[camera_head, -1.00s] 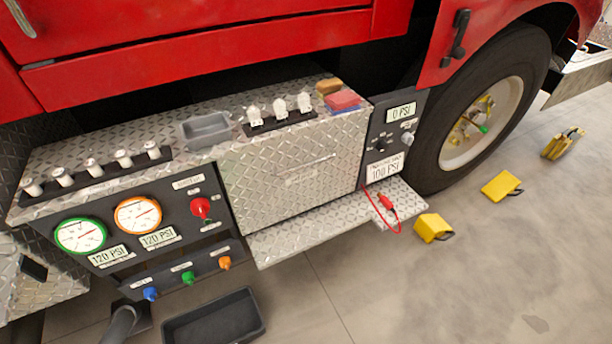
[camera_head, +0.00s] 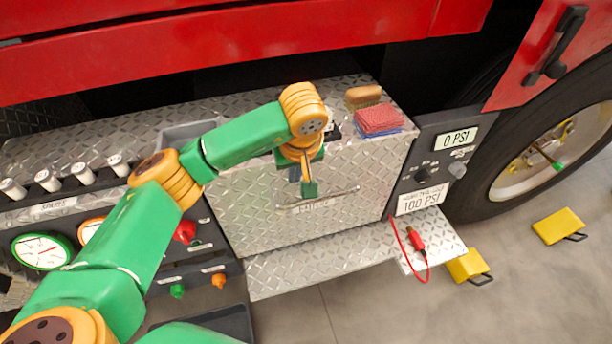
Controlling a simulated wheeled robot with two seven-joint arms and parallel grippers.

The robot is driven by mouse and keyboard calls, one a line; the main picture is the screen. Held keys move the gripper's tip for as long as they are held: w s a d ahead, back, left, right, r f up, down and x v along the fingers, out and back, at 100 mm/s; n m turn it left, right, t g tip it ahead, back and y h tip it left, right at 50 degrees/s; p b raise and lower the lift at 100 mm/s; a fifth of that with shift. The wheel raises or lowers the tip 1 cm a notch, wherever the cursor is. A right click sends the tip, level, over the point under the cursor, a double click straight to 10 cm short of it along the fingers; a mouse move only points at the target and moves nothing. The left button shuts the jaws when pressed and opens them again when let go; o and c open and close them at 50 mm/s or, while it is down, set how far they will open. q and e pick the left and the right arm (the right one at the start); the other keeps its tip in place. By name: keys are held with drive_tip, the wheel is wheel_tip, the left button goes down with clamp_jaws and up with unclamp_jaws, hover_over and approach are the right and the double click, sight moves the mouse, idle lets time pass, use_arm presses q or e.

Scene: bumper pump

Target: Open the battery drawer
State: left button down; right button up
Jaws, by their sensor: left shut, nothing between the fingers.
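The battery drawer (camera_head: 262,222) is a diamond-plate metal front in the truck's bumper, flush with its surround, so it looks closed. Its bar handle (camera_head: 345,194) runs across the upper part of the front, above a small label. My left gripper (camera_head: 310,190) points down in front of the drawer face at the middle of the handle. Its fingers look shut with nothing between them. I cannot tell whether they touch the handle. My left arm covers the left part of the bumper top and part of the gauge panel. My right gripper is not in view.
A diamond-plate step (camera_head: 320,264) juts out below the drawer, with a red cable clip (camera_head: 416,240) at its right. A pressure panel (camera_head: 436,160) stands right of the drawer. A sponge and red cloths (camera_head: 378,120) lie on top. Yellow chocks (camera_head: 558,226) sit on the floor.

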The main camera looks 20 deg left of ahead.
use_arm(q)
drive_tip(key=shift+s+a+f, duration=0.3)
drive_tip(key=shift+s+f, duration=0.35)
drive_tip(key=shift+f, duration=0.25)
drive_tip(key=d+x, duration=0.1)
drive_tip(key=x, duration=0.6)
drive_tip(key=shift+w+a+p, duration=0.2)
drive_tip(key=shift+a+p, duration=0.1)
drive_tip(key=shift+p, duration=0.05)
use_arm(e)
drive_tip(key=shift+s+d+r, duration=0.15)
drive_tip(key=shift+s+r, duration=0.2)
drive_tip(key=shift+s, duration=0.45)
use_arm(q)
drive_tip(key=shift+f, duration=0.2)
